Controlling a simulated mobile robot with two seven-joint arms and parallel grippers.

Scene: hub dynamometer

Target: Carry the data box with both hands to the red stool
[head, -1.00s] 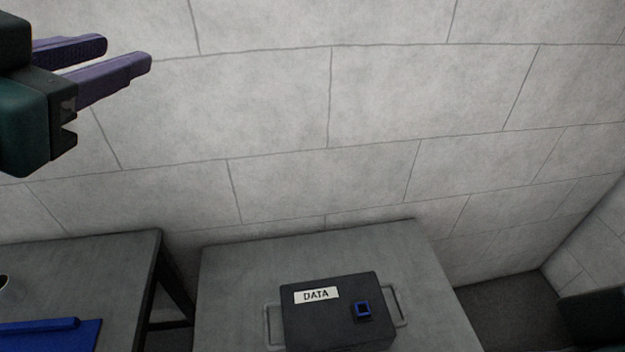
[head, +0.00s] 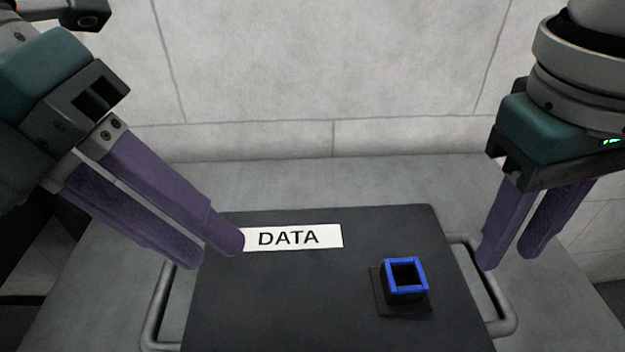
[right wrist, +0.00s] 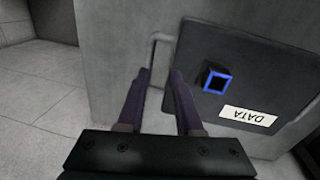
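The data box (head: 310,310) is dark, with a white DATA label and a blue-rimmed square socket on top. It rests on a grey table, with a grey handle on its left (head: 153,312) and right (head: 509,312). My left gripper (head: 209,254) is open over the box's left edge and left handle, one fingertip overlapping the lid. My right gripper (head: 510,258) is open over the right handle. In the right wrist view, that handle (right wrist: 154,50) shows between the spread fingertips, beside the box (right wrist: 268,75). Contact cannot be told. No red stool is in view.
The grey table top (head: 330,180) is bare behind the box, and a pale block wall (head: 320,70) stands close behind it. In the right wrist view, open tiled floor (right wrist: 40,75) lies beyond the table's side.

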